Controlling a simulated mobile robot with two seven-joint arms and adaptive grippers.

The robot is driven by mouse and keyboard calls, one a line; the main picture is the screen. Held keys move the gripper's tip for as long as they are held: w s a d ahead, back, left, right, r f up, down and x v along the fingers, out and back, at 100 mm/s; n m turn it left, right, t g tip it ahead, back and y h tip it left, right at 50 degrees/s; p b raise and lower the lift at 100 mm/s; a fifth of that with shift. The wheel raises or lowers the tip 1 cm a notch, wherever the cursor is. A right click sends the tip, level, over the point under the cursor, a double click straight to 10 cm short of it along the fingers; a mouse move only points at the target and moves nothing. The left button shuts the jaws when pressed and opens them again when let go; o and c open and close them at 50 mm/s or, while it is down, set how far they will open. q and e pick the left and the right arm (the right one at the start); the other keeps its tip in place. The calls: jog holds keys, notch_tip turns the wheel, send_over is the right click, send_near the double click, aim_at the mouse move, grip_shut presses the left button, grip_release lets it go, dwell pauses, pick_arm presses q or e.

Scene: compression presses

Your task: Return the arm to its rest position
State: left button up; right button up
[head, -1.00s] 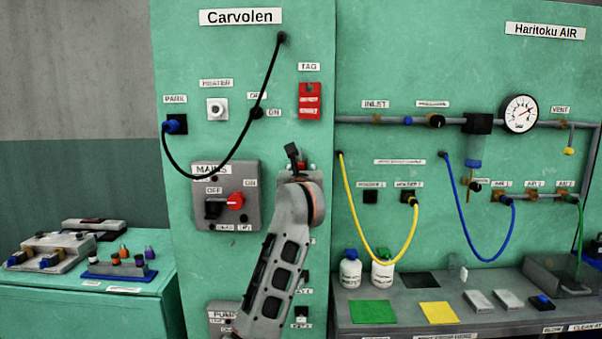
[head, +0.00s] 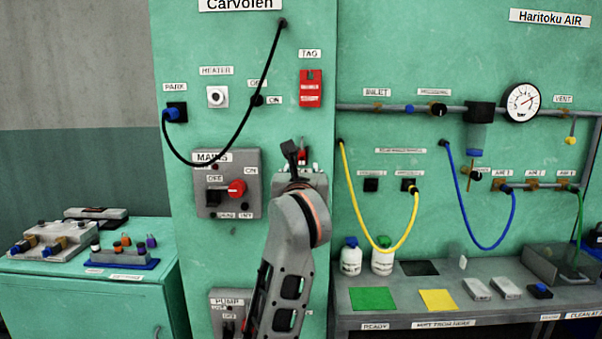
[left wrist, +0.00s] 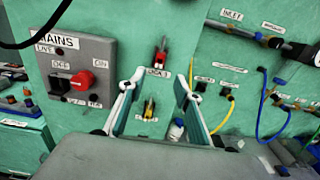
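My left arm rises from the bottom of the head view in front of the Carvolen panel (head: 340,60). Its gripper (head: 292,155) is seen from behind, partly hidden by the wrist. In the left wrist view the gripper (left wrist: 156,88) has two fingers spread apart with nothing between them. Beyond the fingers are a red padlock-like item (left wrist: 162,50) and a yellow one (left wrist: 149,108) on the panel. My right gripper does not show.
The mains box (head: 225,205) with a red knob is left of the gripper. A black cable (head: 262,100) loops above it to the park socket. To the right, yellow (head: 375,235) and blue (head: 480,230) hoses hang above a grey bench (head: 470,315) holding bottles and blocks.

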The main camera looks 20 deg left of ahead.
pick_arm(q)
jog(key=shift+s+d, duration=0.1)
jog(key=shift+s, duration=0.3)
